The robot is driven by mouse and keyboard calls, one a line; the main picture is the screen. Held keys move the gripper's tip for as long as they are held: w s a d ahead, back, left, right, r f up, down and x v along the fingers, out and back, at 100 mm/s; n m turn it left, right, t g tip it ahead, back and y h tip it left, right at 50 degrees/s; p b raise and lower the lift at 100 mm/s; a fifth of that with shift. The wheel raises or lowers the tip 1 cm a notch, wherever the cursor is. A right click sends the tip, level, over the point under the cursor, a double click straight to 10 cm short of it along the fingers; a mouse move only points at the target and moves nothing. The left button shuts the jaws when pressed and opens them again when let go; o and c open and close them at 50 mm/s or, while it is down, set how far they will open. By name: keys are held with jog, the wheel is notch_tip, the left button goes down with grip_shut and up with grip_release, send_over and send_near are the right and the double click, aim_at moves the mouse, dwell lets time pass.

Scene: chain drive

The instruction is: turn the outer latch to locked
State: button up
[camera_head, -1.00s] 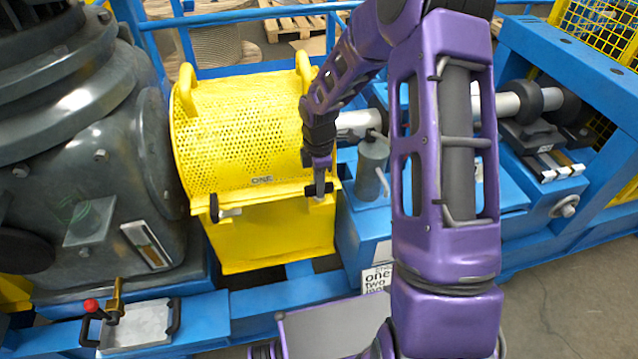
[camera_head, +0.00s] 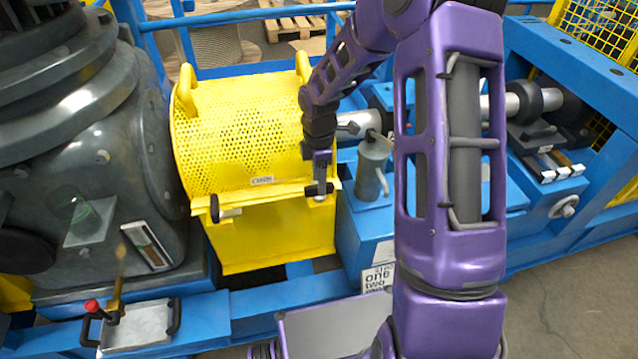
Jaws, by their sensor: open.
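The yellow perforated guard (camera_head: 240,140) is a rounded cover on a yellow box (camera_head: 270,238). Two latches sit along its front seam. One latch (camera_head: 228,213), with a pale handle and a black end, is at the left. The other latch (camera_head: 318,191) is at the right edge, by the blue frame; its black parts show, and my gripper partly covers it. My gripper (camera_head: 320,184) points down at this right latch, its jaws open. I cannot tell whether the fingers touch the latch or which way its handle is turned.
A grey cylinder with a lever (camera_head: 373,170) stands just right of my gripper. A large grey gearbox (camera_head: 95,180) fills the left. A metal plate with a red-knobbed lever (camera_head: 140,325) lies at lower left. A shaft (camera_head: 500,106) runs to the right.

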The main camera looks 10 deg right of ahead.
notch_tip(320, 180, up, 15)
jog(key=p, duration=0.1)
jog(key=shift+p, duration=0.3)
